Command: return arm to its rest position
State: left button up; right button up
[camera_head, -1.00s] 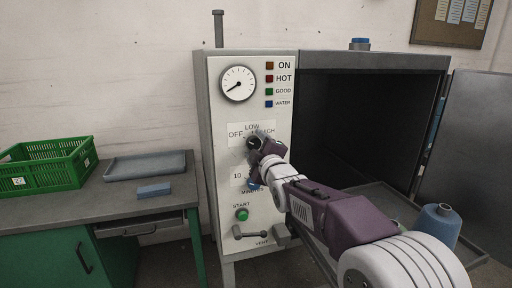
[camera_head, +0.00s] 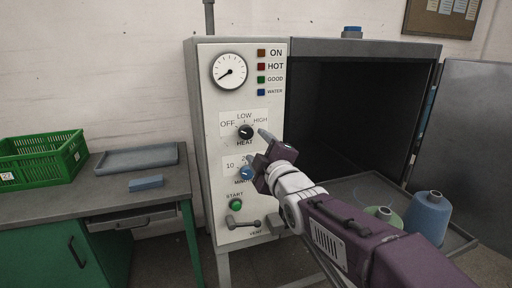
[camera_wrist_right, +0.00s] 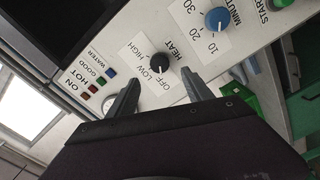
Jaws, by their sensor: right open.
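My right gripper (camera_head: 258,146) is open and empty in front of the machine's control panel. It is just right of the black heat knob (camera_head: 246,132) and appears apart from it. In the right wrist view the open fingers (camera_wrist_right: 161,85) point toward the panel, with the heat knob (camera_wrist_right: 160,64) beyond and between their tips. The blue minutes knob (camera_head: 247,173) is just left of and below the gripper; it also shows in the right wrist view (camera_wrist_right: 218,20). My right arm reaches in from the lower right. My left gripper is not in view.
The machine's chamber is open, its door (camera_head: 476,150) swung right. A blue cone (camera_head: 427,216) and a green cone (camera_head: 384,215) stand on the tray (camera_head: 461,239) near my arm. A green crate (camera_head: 40,162) and grey tray (camera_head: 136,160) sit on the left bench.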

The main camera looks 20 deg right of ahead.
notch_tip(320, 180, down, 22)
jog(key=s+m+g, duration=0.3)
jog(key=g, duration=0.4)
jog(key=s+f+m+g, duration=0.9)
jog(key=s+f, duration=0.7)
jog(key=s, duration=0.4)
notch_tip(320, 180, up, 16)
jog(key=m+p, duration=0.1)
jog(key=p, duration=1.4)
jog(key=shift+s+f+m+g+p, duration=0.2)
jog(key=shift+f+m+g+p, duration=0.1)
jog(key=shift+g+p, duration=0.1)
